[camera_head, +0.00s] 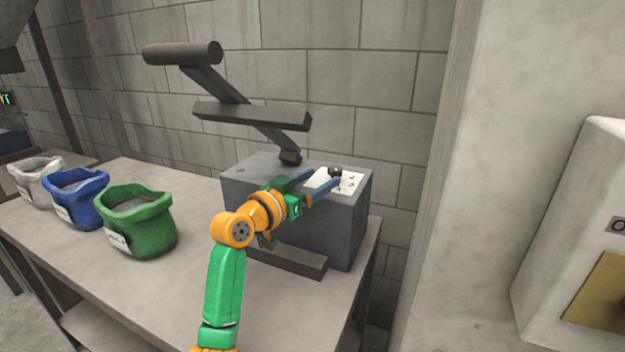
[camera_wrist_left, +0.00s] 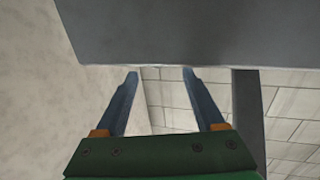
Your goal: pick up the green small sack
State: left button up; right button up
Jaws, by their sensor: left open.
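The green small sack (camera_head: 141,235) stands upright and open-topped on the table at the left in the head view, with a pale label on its front and dark contents. My left gripper (camera_head: 325,181) is well to the right of the sack, at the grey box machine. Its two blue fingers are apart with nothing between them. The left wrist view shows the open fingers (camera_wrist_left: 160,75) near a grey surface, and no sack. My right gripper is not in view.
A blue sack (camera_head: 90,212) and a white sack (camera_head: 35,190) stand left of the green one. The grey machine (camera_head: 240,185) with a lever (camera_head: 250,115) stands at the table's (camera_head: 205,300) right end. Bare tabletop lies between green sack and machine.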

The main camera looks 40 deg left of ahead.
aim_at(138, 220)
jog(key=k+l, duration=0.1)
jog(key=k, duration=1.4)
